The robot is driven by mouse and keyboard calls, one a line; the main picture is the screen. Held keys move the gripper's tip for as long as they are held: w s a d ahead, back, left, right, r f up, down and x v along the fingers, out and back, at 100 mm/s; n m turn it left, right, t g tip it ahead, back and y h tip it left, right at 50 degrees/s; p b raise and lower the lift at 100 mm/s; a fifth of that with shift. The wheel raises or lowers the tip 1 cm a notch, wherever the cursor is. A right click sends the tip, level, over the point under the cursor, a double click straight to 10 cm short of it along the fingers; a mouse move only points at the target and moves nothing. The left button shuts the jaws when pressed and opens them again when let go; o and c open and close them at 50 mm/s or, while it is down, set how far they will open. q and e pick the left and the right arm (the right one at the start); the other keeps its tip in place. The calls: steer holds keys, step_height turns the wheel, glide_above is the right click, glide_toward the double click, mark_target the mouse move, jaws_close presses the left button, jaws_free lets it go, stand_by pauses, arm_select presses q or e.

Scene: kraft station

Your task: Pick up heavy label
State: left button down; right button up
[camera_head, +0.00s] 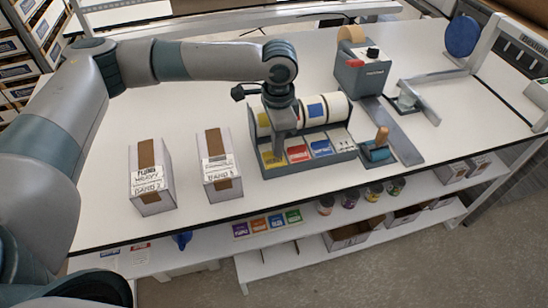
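A grey label dispenser (262,174) stands at the middle of the white table. Its front row holds a yellow label (272,160), a red label (298,154), a blue label (321,148) and a white patterned label (343,142). Rolls (316,110) sit behind them. The print is too small to tell which label is the heavy one. My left gripper (283,152) points down over the dispenser, close to the yellow and red labels, and hides part of the rolls. I cannot tell whether its fingers are apart or touch anything. My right gripper is not in view.
Two taped cartons, a left one (150,200) and a right one (220,165), stand left of the dispenser with handwritten labels. A tape machine (361,75) and a wooden-handled tool (379,146) are to the right. A lower shelf (290,243) holds jars and coloured cards.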

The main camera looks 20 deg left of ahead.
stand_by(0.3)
